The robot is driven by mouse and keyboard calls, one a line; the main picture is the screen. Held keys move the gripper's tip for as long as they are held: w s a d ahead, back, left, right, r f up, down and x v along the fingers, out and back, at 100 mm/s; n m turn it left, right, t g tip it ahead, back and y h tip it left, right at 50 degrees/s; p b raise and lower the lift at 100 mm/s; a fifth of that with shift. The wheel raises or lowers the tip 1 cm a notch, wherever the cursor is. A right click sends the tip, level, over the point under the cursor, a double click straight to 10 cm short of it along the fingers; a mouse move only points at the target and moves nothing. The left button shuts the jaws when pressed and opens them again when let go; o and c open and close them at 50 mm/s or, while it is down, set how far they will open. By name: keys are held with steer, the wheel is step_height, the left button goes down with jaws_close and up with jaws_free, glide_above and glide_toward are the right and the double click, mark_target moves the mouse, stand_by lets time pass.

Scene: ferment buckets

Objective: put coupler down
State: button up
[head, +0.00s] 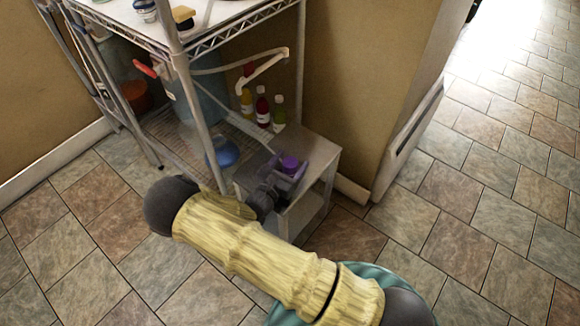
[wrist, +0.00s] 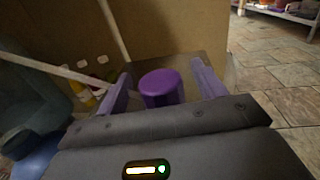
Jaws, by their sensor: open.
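The coupler looks to be the small purple cylinder (head: 290,164) on top of a small grey stand (head: 318,150) beside the wire shelf. In the wrist view the purple cylinder (wrist: 161,88) stands upright between the two fingers, with gaps on both sides. My gripper (head: 287,170) is open around it, its purple fingers apart from it. The gripper also shows in the wrist view (wrist: 162,85). The cylinder's lower part is hidden by the gripper body in the wrist view.
A wire shelf rack (head: 205,130) stands at the left of the stand, holding several sauce-like bottles (head: 262,108) and a blue round object (head: 222,151). A wall corner (head: 385,100) is behind to the right. Tiled floor (head: 480,215) is clear at the right.

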mark_target(290, 162)
steer(key=shift+c, duration=0.4)
steer(key=c, duration=1.2)
steer(key=shift+o, duration=0.2)
step_height(290, 162, up, 10)
steer(key=p, duration=0.3)
